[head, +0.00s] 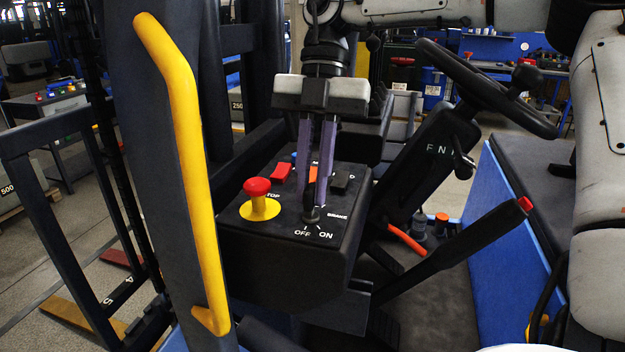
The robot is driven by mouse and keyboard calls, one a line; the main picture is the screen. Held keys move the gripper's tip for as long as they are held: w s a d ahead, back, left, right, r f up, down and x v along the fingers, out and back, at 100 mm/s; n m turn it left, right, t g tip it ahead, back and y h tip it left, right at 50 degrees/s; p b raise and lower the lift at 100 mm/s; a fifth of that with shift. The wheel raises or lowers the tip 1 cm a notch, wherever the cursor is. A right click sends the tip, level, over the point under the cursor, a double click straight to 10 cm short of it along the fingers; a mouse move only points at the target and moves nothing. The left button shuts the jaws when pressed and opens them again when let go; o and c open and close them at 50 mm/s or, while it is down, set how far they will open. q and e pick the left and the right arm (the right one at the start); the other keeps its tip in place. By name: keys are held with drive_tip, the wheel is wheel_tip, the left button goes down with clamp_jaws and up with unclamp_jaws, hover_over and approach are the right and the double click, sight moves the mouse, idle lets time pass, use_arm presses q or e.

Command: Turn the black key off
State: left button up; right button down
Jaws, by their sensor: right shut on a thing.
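The black key (311,215) stands in its switch on top of the dark console box (285,270), above the white OFF and ON marks. My right gripper (313,203) comes down from above with its two purple-grey fingers. It is shut on the black key, and the fingertips hide part of it. The key's exact angle between OFF and ON is hard to tell. My left gripper does not show.
A red stop button (257,187) on a yellow base sits left of the key. Red and orange switches (281,172) are behind. A yellow grab bar (185,140) stands at left, a steering wheel (485,85) and a red-tipped lever (455,250) at right.

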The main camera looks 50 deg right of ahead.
drive_tip(key=c, duration=1.8)
unclamp_jaws()
drive_tip(key=v, duration=1)
drive_tip(key=shift+r, duration=0.2)
